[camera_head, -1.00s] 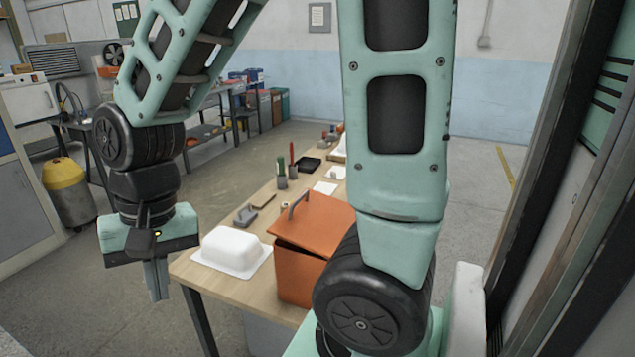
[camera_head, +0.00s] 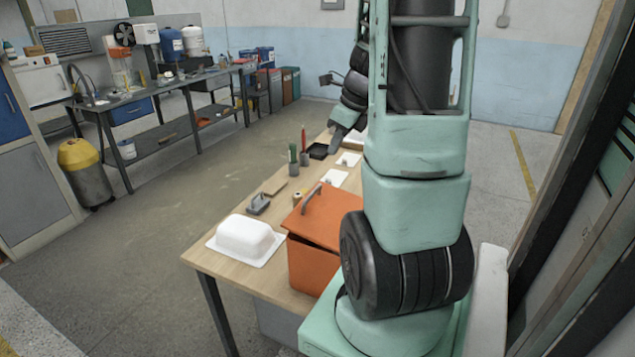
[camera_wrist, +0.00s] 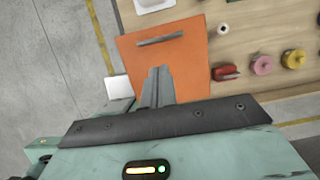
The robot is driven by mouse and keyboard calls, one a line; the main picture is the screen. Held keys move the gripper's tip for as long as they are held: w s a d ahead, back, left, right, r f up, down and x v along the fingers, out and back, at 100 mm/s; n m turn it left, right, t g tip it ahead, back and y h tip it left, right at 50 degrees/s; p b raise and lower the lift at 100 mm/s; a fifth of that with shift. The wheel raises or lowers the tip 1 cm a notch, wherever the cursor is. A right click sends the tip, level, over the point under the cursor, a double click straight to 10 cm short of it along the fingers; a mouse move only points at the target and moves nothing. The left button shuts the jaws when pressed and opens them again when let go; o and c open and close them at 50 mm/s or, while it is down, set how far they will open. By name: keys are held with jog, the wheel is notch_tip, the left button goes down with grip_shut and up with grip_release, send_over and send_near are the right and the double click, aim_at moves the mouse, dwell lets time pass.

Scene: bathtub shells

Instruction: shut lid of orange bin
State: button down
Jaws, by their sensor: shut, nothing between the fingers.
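The orange bin (camera_head: 308,268) stands on the near part of the wooden table. Its orange lid (camera_head: 335,213) has a grey bar handle (camera_head: 311,199) and sits tilted, with a dark gap under its near edge. My arm hides the bin's right side. In the wrist view, the lid (camera_wrist: 190,68) and its handle (camera_wrist: 160,40) lie beyond my gripper (camera_wrist: 158,70). The fingers are together, empty, and overlap the lid in the picture; contact cannot be told. In the head view, my wrist shows partly behind my arm, toward the table's far end.
A white domed dish (camera_head: 247,236) stands left of the bin. A grey tool (camera_head: 258,204), cups with green and red items (camera_head: 304,158) and a black tray (camera_head: 318,151) lie farther along the table. In the wrist view, red, pink and yellow pieces (camera_wrist: 293,58) lie right of the lid.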

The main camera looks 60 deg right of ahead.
aim_at(313, 193)
jog(key=x, duration=1.3)
jog(key=shift+f, duration=0.2)
jog(key=shift+a+f, duration=0.1)
jog(key=b+x, duration=0.3)
jog(key=x, duration=0.1)
jog(key=shift+w, duration=0.15)
jog(key=shift+a, duration=0.1)
jog(key=shift+r+p, duration=0.55)
jog(key=shift+r, duration=0.05)
jog(key=w+p+v, duration=0.2)
jog(key=p+v, duration=0.1)
jog(key=v, duration=1)
jog(key=shift+r, duration=0.55)
